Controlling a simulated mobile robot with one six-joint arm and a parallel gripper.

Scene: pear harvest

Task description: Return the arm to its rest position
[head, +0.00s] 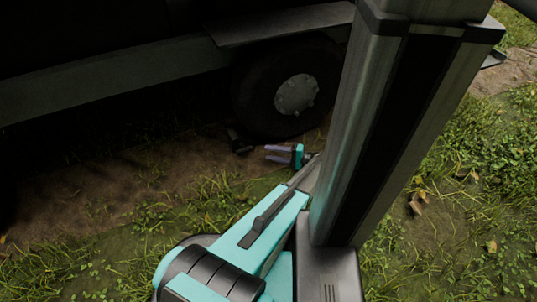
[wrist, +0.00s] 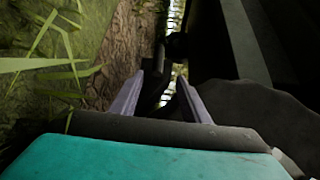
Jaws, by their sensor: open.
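My gripper (head: 269,153) is low near the ground beside a dark wheel in the head view, its two pale fingers pointing left. In the wrist view the fingers of my gripper (wrist: 160,88) stand apart with a gap between them. Nothing shows held between them. My teal arm reaches forward and down from the base, partly hidden behind my grey column.
A dark vehicle with a wheel (head: 297,94) stands close behind my gripper. A small black object (head: 239,139) lies by the tyre, left of the fingers. Bare soil (head: 110,185) and grass (head: 450,190) lie around; the ground to the left is open.

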